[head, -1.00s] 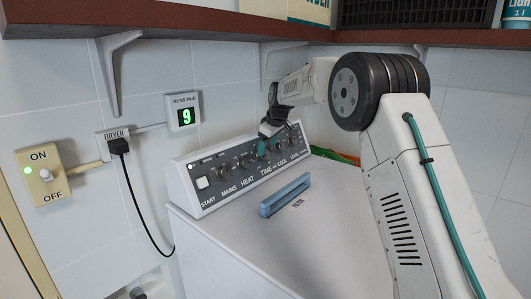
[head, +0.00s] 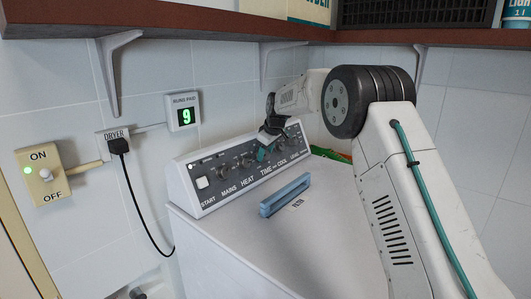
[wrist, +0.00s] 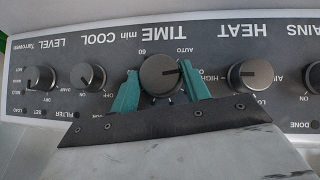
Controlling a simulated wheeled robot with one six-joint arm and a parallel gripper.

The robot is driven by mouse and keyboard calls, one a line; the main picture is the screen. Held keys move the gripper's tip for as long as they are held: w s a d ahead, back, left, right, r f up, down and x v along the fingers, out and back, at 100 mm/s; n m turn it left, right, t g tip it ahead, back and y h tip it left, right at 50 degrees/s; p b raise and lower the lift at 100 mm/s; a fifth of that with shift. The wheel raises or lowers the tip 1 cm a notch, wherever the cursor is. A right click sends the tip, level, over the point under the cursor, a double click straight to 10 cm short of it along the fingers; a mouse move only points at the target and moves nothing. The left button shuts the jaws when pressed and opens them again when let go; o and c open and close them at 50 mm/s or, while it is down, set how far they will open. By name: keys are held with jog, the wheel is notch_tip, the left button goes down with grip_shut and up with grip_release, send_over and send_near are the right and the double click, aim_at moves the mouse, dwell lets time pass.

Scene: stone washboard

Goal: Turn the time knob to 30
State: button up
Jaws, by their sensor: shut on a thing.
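The time knob (wrist: 158,76) is a dark round knob under the word TIME on the dryer's control panel, seen upside down in the wrist view. A pale pointer line on it points to the right in that view. The marks 60 and AUTO show beside it; the 30 mark cannot be made out. My gripper (wrist: 160,88) has teal fingers on either side of the knob and is shut on it. In the head view my gripper (head: 264,151) is at the panel above the TIME label and hides the knob.
The heat knob (wrist: 250,76) and cool knob (wrist: 88,77) flank the time knob closely. A blue handle (head: 285,195) stands on the white dryer top (head: 240,225). A wall display (head: 184,112) reads 9. A brown shelf (head: 180,20) runs above.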

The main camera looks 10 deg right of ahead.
jog(key=m+g+y, duration=0.2)
jog(key=m+y, duration=0.1)
jog(key=shift+w+d+f+m+g, duration=0.1)
jog(key=shift+w+d+m+g, duration=0.1)
jog(key=shift+d+m+g, duration=0.1)
jog(key=m+y, duration=0.2)
jog(key=y, duration=0.1)
jog(key=m+g+y, duration=0.1)
jog(key=m, duration=0.1)
jog(key=shift+d+f+y, duration=0.15)
jog(key=shift+d+y, duration=0.1)
jog(key=shift+y, duration=0.05)
jog(key=m+y, duration=0.3)
jog(key=m, duration=0.1)
jog(key=shift+d+f+y, duration=0.15)
jog(key=shift+f+y, duration=0.1)
jog(key=shift+y, duration=0.05)
jog(key=m+t+y, duration=0.1)
jog(key=m, duration=0.1)
jog(key=m+t+y, duration=0.1)
jog(key=m+y, duration=0.1)
jog(key=m, duration=0.1)
jog(key=shift+s+f+m+t, duration=0.1)
jog(key=shift+f+m+t, duration=0.2)
jog(key=shift+t, duration=0.1)
jog(key=o, duration=1)
jog(key=shift+d, duration=0.15)
